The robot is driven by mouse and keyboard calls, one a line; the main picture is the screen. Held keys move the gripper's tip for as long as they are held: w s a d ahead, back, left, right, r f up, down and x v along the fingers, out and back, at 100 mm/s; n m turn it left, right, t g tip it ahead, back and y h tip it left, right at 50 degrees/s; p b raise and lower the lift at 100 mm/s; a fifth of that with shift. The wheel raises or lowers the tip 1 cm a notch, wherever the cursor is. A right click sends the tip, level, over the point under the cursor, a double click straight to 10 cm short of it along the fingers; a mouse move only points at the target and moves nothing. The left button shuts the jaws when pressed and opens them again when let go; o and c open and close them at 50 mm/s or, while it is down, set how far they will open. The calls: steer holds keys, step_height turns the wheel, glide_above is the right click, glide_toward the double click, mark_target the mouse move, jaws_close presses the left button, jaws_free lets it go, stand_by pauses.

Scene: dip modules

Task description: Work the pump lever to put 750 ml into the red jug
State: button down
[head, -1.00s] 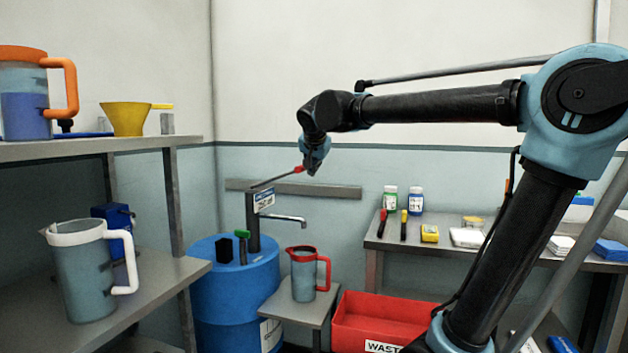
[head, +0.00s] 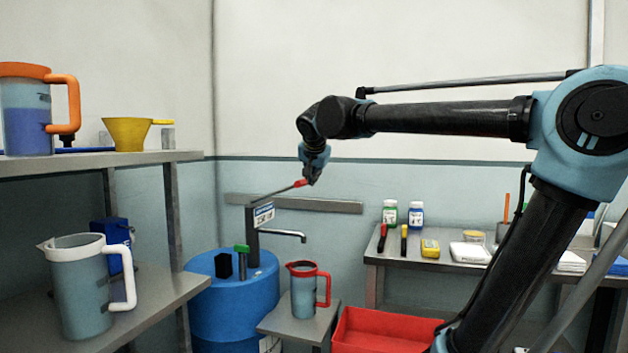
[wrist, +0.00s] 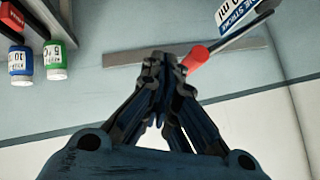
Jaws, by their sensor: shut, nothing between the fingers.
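The blue drum (head: 232,305) carries a grey pump (head: 252,232) with a spout (head: 290,235) pointing right. The pump lever (head: 272,194) slants up to the right and ends in a red grip (head: 300,184). My gripper (head: 312,178) is at the lever's end. In the wrist view my shut, empty fingers (wrist: 163,62) lie beside the red grip (wrist: 196,58); I cannot tell whether they touch it. A pump label there reads partly "ONE STROKE" and "ml" (wrist: 236,14). The red jug (head: 304,292), with red rim and handle, stands upright below the spout; its liquid level is unclear.
The red jug's small grey stand (head: 292,325) is between the drum and a red bin (head: 375,335). A white-rimmed jug (head: 80,290) and an orange-rimmed jug (head: 25,115) stand on left shelves. A bench (head: 450,258) at right holds bottles and small items.

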steer(key=w+a+r+n+h, duration=0.1)
steer(key=a+r+h, duration=0.1)
steer(key=a+r, duration=0.3)
steer(key=w+a+r+n+g+h, duration=0.1)
steer(key=a+r+h, duration=0.2)
steer(key=r, duration=0.4)
steer(key=shift+w+a+r+n, duration=0.2)
steer(key=shift+w+a+n, duration=0.1)
steer(key=shift+a, duration=0.55)
steer(key=shift+f, duration=0.1)
steer(key=x, duration=0.4)
steer(key=s+f+x, duration=0.1)
steer(key=x, duration=0.6)
steer(key=shift+s+d+f, duration=0.1)
steer(key=shift+d+f, duration=0.1)
steer(key=shift+f, duration=0.3)
steer(key=shift+d+f, duration=0.1)
steer(key=shift+f, duration=0.55)
steer(key=shift+s+f, duration=0.1)
steer(key=shift+f, duration=0.05)
